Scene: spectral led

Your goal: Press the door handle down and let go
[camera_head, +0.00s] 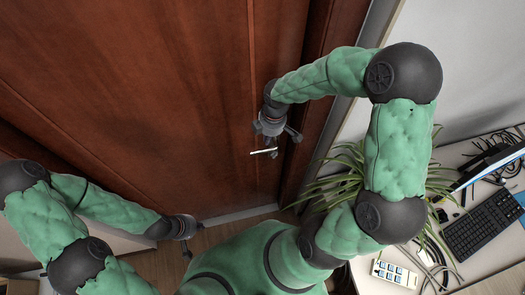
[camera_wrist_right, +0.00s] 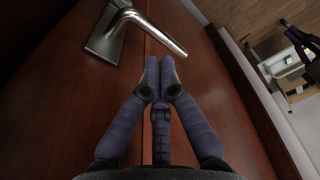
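The silver lever door handle (camera_wrist_right: 160,33) is on a square plate on the reddish-brown wooden door (camera_head: 150,90). In the head view the handle (camera_head: 262,152) shows as a thin bright bar beside my right gripper (camera_head: 273,147). In the right wrist view my right gripper (camera_wrist_right: 160,76) has its purple fingers drawn together at the tips, with nothing seen between them. The tips appear close to the free end of the lever; I cannot tell whether they touch. My left gripper (camera_head: 187,232) is low at the left, away from the handle, and its fingers are too small to read.
A green potted plant (camera_head: 335,185) stands right of the door, beside my right arm. A desk at the right holds a keyboard (camera_head: 478,228), a monitor (camera_head: 497,163) and cables. Wooden floor (camera_head: 225,235) shows below the door.

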